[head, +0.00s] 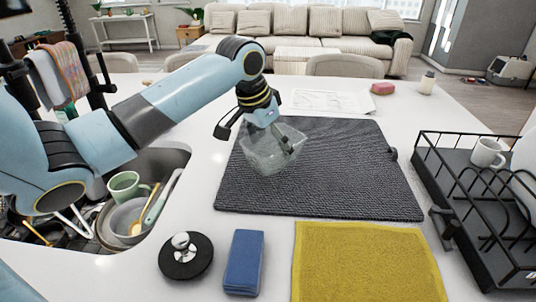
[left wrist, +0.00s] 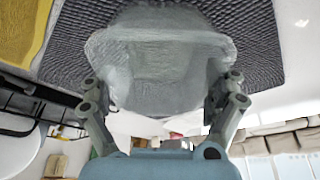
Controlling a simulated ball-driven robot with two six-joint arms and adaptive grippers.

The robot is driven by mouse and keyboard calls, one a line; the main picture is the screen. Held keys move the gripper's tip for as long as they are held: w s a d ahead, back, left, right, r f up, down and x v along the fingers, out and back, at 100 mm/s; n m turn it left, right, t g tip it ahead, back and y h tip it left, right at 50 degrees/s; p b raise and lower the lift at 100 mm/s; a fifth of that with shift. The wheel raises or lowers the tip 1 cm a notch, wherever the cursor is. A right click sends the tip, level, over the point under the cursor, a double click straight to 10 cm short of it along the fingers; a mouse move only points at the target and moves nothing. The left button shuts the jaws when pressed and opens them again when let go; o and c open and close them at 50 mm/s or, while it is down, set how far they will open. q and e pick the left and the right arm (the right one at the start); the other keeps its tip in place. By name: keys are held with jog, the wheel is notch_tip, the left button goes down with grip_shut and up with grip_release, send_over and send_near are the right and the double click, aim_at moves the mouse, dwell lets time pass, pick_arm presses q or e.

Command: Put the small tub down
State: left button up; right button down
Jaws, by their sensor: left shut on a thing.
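The small tub (head: 262,155) is clear and see-through. In the head view it is over the dark grey ribbed mat (head: 335,190), near the mat's left side. My left gripper (head: 283,143) is shut on the tub from above. In the left wrist view the tub (left wrist: 160,65) fills the middle between the two fingers of the gripper (left wrist: 160,98), with the mat (left wrist: 255,30) behind it. I cannot tell whether the tub's base touches the mat. My right gripper is not in view.
A black dish rack (head: 470,215) with a white mug (head: 487,153) stands to the right. The sink (head: 165,165) with dishes is at left. The mat's right part is clear.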

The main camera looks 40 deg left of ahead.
aim_at(266, 155)
pick_arm(q)
jog(key=shift+w+a+f, duration=0.25)
jog(key=shift+a+f, duration=0.15)
jog(key=shift+a, duration=0.25)
jog(key=shift+w+a+f, duration=0.2)
jog(key=shift+a+f, duration=0.15)
jog(key=shift+a, duration=0.25)
jog(key=shift+f+p, duration=0.3)
jog(key=shift+f, duration=1.75)
jog(key=o, duration=0.9)
jog(key=shift+f, duration=0.1)
jog(key=v, duration=1.2)
